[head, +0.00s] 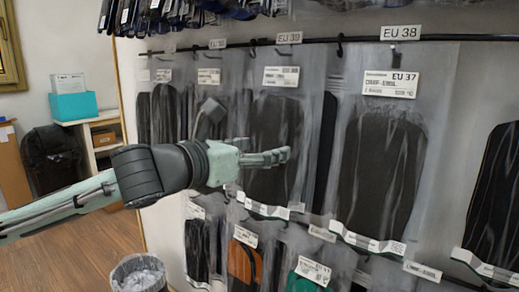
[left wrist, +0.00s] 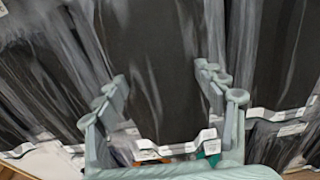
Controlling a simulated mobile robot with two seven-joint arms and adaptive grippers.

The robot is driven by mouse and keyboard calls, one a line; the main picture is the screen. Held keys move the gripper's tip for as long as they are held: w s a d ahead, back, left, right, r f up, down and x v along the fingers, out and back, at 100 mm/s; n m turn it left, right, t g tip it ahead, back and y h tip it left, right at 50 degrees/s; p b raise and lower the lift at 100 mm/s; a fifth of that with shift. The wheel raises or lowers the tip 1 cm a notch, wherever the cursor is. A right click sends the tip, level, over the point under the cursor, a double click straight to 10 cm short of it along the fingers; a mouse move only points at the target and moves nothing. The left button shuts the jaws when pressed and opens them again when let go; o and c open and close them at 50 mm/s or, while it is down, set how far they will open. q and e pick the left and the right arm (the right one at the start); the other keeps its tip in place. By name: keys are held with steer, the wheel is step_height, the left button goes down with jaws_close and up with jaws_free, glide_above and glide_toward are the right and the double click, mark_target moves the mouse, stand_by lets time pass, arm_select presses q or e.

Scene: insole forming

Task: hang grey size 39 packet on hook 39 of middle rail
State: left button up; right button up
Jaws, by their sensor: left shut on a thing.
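A clear packet with dark grey insoles (head: 270,112) and a white label is in front of the rail, below the EU 39 sign (head: 289,38). Its size print is too small to read. My left gripper (head: 283,157) reaches in from the left at its lower half, shut on this packet. In the left wrist view, the fingers (left wrist: 165,85) stand wide on either side of the dark packet (left wrist: 155,50), so the grip itself is hard to make out. My right gripper is not in view.
The middle rail (head: 350,39) carries several packets, close together. A packet labelled EU 37 (head: 385,170) is under the EU 38 sign (head: 400,32). More packets hang on a lower row, with orange (head: 243,262) and green ones. A bin (head: 140,272) stands lower left.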

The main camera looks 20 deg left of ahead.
arm_select(q)
steer(key=o, duration=1.3)
steer(key=shift+r, duration=0.1)
